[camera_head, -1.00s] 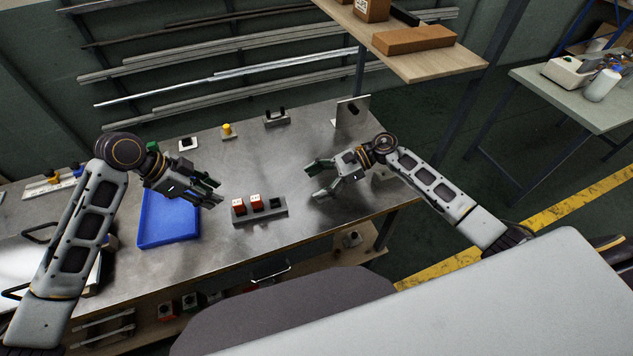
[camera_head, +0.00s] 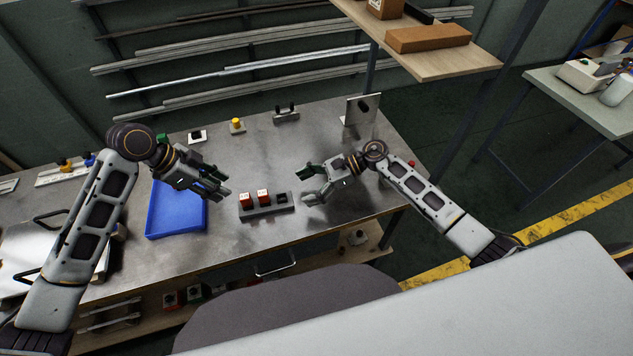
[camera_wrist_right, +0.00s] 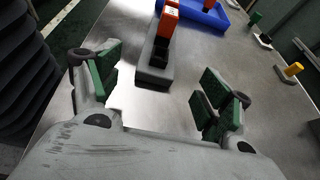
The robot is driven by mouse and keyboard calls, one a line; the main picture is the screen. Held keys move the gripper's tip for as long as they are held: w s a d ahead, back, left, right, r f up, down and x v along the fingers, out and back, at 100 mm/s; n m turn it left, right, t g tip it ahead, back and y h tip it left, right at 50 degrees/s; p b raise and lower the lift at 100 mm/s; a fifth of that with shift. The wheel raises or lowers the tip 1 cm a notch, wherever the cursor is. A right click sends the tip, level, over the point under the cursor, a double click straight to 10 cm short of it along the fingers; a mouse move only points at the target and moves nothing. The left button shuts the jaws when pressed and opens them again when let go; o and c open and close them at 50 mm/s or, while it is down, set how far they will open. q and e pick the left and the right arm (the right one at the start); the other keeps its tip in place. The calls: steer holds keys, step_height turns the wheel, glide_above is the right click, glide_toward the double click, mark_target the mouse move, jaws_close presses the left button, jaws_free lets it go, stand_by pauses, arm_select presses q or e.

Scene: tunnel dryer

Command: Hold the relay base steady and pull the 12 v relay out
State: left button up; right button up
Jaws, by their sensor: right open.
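The grey relay base (camera_head: 268,209) stands on the metal bench, carrying two red relays, the left one (camera_head: 245,199) and the middle one (camera_head: 263,195). A black part (camera_head: 281,198) sits at its right end; I cannot tell whether it is a relay or a socket. My right gripper (camera_head: 306,185) is open and empty, right of the base. In the right wrist view the base (camera_wrist_right: 153,74) lies beyond and between the open fingers (camera_wrist_right: 165,92), with red relays at its far end. My left gripper (camera_head: 220,187) looks open and empty, above and left of the base, by the blue tray.
The blue tray (camera_head: 176,232) lies left of the base. A yellow-topped part (camera_head: 236,126), a bracket (camera_head: 286,116) and an upright metal plate (camera_head: 362,112) stand at the back. A wooden shelf (camera_head: 430,65) overhangs the back right. The bench between base and back parts is clear.

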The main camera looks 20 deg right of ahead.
mark_target(286, 196)
steer(key=shift+x, duration=4.15)
